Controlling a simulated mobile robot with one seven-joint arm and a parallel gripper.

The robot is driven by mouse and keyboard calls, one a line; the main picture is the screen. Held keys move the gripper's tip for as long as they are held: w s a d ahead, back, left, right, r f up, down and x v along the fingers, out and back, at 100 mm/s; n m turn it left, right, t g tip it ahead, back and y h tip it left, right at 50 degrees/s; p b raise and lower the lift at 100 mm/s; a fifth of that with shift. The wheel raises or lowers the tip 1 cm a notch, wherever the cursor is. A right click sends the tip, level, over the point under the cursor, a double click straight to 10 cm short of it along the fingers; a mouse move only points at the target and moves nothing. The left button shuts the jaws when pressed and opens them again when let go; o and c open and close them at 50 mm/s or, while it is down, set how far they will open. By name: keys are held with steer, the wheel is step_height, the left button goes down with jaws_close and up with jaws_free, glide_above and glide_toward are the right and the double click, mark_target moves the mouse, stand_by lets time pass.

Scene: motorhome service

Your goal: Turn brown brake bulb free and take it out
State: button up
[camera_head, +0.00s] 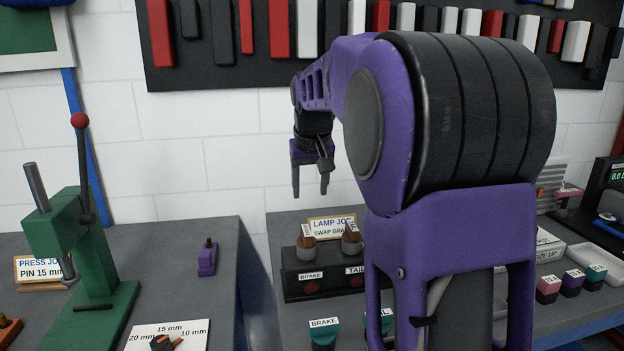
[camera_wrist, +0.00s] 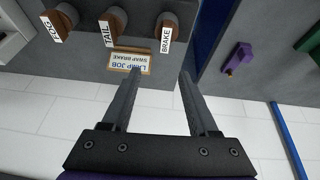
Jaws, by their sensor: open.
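The brown brake bulb (camera_head: 306,247) sits upright in the dark lamp box (camera_head: 292,287), above the BRAKE label at the left. In the wrist view the brown brake bulb (camera_wrist: 171,18) is at the upper middle, with a white BRAKE tag on it. A brown tail bulb (camera_head: 352,243) sits beside it; in the wrist view a fog bulb also shows at the far left. My gripper (camera_head: 310,193) is above and behind the lamp box, pointing down, open and empty. In the wrist view my gripper (camera_wrist: 160,74) has its fingers apart, short of the brake bulb.
The LAMP JOB sign (camera_head: 332,228) stands behind the bulbs. A teal-topped spare marked BRAKE (camera_head: 324,339) stands in front of the box. A green press (camera_head: 95,260) and a purple piece (camera_head: 208,258) are on the left bench, across a gap. My arm hides part of the right bench.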

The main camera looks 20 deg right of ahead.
mark_target(304, 233)
steer(key=shift+y, duration=0.3)
steer(key=b+x, duration=0.1)
steer(key=x, duration=1.6)
steer(key=shift+w+f, duration=0.2)
steer(key=shift+f, duration=0.1)
jaws_close()
stand_by(1.1)
